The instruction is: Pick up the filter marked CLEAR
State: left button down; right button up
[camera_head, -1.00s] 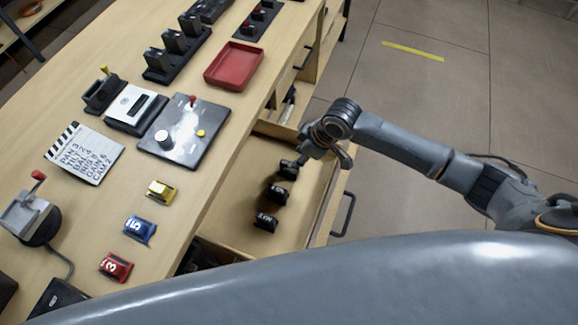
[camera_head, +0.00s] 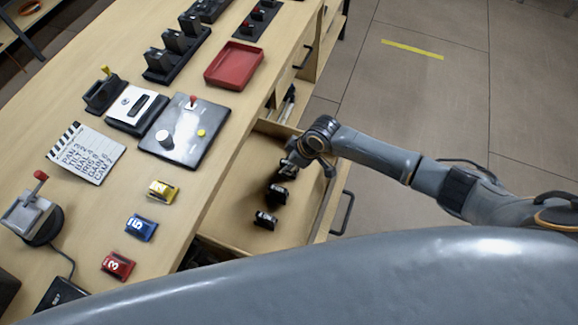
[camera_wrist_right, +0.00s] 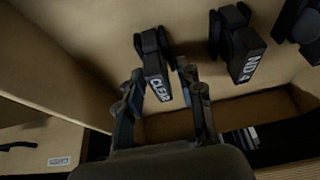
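My right gripper (camera_wrist_right: 162,78) is open, with one finger on each side of the CLEAR filter. I cannot tell whether the fingers touch it. A second filter marked ND (camera_wrist_right: 243,53) stands beside it, also seen in the head view (camera_head: 276,194). The nearest filter (camera_head: 265,219) is past that one. My left gripper is not in view.
The drawer's walls enclose the filters, and its front carries a dark handle (camera_head: 343,213). The desktop beside it holds a red tray (camera_head: 234,65), a control panel (camera_head: 184,132), a clapperboard (camera_head: 85,153) and coloured numbered blocks (camera_head: 140,227). The floor to the right is clear.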

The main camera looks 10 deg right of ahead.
grip_shut()
